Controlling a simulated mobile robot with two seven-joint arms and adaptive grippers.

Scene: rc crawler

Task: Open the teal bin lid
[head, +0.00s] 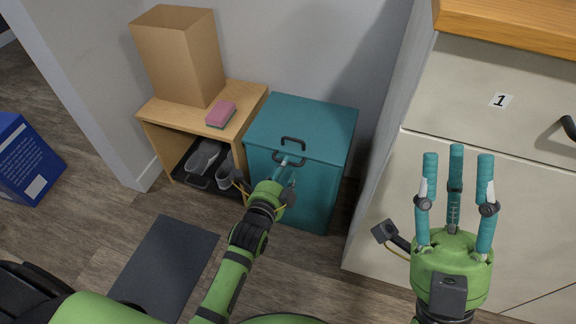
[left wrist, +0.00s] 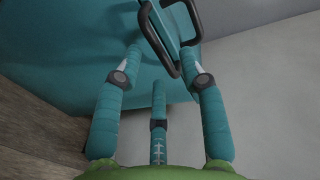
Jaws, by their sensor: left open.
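The teal bin (head: 305,200) stands on the floor against the wall, with its teal lid (head: 305,122) shut. A black handle (head: 293,141) is on the lid near its front edge, and a second black handle (head: 288,161) is just below on the front. My left gripper (head: 288,170) is open in front of the bin, close to the lower handle. In the left wrist view its fingers (left wrist: 165,75) spread toward the teal bin (left wrist: 75,50), with a black handle (left wrist: 160,40) near the fingertips; contact cannot be told. My right gripper (head: 457,170) is open and empty in front of the drawers.
A small wooden bench (head: 158,112) left of the bin holds a cardboard box (head: 190,60) and a pink and green sponge (head: 221,114). Beige drawers (head: 480,110) stand at right. A dark mat (head: 170,262) lies on the floor.

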